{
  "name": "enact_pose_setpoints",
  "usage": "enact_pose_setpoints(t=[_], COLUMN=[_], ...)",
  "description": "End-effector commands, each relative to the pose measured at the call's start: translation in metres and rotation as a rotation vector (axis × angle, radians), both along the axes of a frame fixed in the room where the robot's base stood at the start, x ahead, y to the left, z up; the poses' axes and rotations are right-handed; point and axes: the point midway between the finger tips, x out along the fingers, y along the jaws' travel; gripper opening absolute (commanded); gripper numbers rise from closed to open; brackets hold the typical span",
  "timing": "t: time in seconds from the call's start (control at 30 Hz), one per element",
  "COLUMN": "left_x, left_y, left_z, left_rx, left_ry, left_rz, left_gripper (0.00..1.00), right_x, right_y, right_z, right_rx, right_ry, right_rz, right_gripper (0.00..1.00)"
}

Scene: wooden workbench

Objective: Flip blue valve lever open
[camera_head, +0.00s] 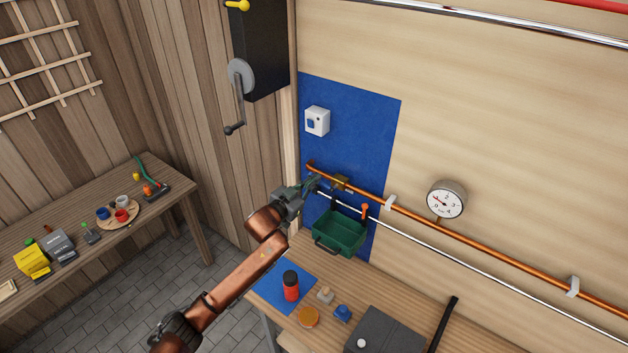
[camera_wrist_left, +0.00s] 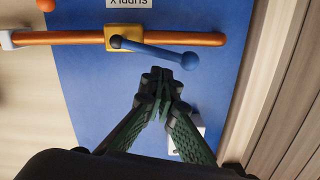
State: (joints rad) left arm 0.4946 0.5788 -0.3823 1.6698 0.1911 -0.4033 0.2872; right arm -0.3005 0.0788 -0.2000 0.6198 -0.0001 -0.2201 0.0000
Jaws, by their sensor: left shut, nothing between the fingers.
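The valve has a brass body (camera_head: 341,183) on a copper pipe (camera_head: 420,216) in the head view; the body (camera_wrist_left: 122,37) and pipe (camera_wrist_left: 70,38) also show in the left wrist view. The blue lever (camera_wrist_left: 155,50) runs from a dark pivot on the body to a ball end, slanting slightly from the pipe's line. My left gripper (camera_head: 311,186) is close beside the valve, and hides the lever in the head view. In the left wrist view its green fingers (camera_wrist_left: 163,82) are shut and empty, just below the lever's ball end, with a small gap showing. My right gripper is out of view.
A white switch box (camera_head: 317,121) is on the blue wall panel (camera_head: 365,120). An orange handle (camera_head: 365,209), a thin silver pipe (camera_head: 430,238) and a green bin (camera_head: 338,234) are near the valve. A pressure gauge (camera_head: 445,200) is further right. A red bottle (camera_head: 291,289) stands on the bench below.

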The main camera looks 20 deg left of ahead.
Motion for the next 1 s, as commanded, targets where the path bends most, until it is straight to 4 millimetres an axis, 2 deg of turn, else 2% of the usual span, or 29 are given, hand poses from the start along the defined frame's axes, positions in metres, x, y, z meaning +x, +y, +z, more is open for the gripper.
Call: enact_pose_setpoints(t=[0.13, 0.47, 0.73, 1.0], left_x=[0.001, 0.001, 0.004, 0.004], left_y=[0.001, 0.001, 0.008, 0.008], left_z=[-0.006, -0.007, -0.020, -0.023], left_rx=[0.001, -0.009, -0.240, -0.254], left_ry=[0.000, 0.004, 0.088, 0.093], left_rz=[-0.001, 0.000, 0.001, 0.000], left_gripper=[0.00, 0.00, 0.00, 0.00], right_x=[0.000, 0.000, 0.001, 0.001], right_y=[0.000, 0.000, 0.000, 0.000], right_z=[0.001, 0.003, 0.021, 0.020], right_rx=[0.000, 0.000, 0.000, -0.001], right_ry=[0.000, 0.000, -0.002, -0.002], right_rz=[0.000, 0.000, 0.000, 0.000], right_gripper=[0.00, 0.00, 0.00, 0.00])
